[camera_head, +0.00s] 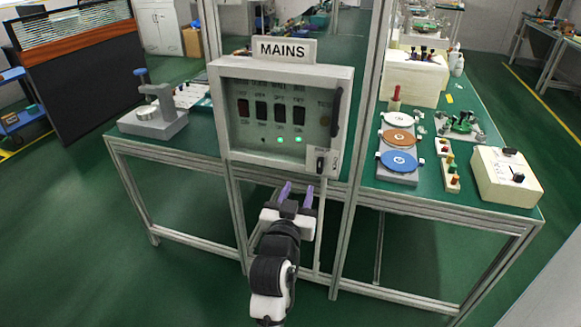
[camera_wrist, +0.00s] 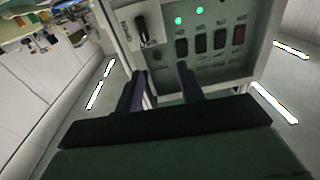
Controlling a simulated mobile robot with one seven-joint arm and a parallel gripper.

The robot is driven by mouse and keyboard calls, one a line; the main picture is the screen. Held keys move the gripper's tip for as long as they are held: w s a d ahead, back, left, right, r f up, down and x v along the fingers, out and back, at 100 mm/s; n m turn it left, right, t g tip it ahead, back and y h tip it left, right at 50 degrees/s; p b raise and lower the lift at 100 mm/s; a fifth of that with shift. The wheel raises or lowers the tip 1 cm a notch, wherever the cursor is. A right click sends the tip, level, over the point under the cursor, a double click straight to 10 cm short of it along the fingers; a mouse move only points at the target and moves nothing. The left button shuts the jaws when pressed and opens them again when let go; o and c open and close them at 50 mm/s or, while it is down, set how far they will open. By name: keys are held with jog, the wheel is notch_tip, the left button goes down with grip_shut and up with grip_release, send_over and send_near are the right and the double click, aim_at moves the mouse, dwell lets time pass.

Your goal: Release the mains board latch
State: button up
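The mains board (camera_head: 220,110) is a pale grey box with a clear door, under a "MAINS" sign (camera_head: 283,50). Its latch (camera_head: 320,162) is a small dark lever on a light plate at the lower right corner of the door. It also shows in the wrist view (camera_wrist: 142,30), upper left of centre, beyond my fingers. My gripper (camera_head: 297,196) is below the board, its two purple fingers spread and empty, apart from the latch. In the wrist view my gripper (camera_wrist: 161,85) points towards the board, with nothing between the fingers.
A dark vertical handle (camera_head: 336,112) is on the door's right side. Metal frame posts (camera_head: 362,110) flank the board. The right bench holds coloured discs (camera_head: 398,160) and a cream box (camera_head: 505,178); a gauge stand (camera_head: 155,122) is at left.

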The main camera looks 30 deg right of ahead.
aim_at(320, 164)
jog(key=shift+m+g, duration=0.3)
jog(key=shift+g, duration=0.3)
jog(key=p+x, duration=0.1)
jog(key=x, duration=0.3)
jog(key=s+d+p+x, duration=0.1)
jog(key=x, duration=0.4)
jog(key=f+p+x, duration=0.1)
jog(key=x, duration=0.3)
jog(key=shift+d+f+p, duration=0.1)
jog(key=shift+d+p, duration=0.2)
jog(key=shift+d, duration=0.1)
jog(key=shift+s, duration=0.1)
jog(key=shift+c, duration=0.2)
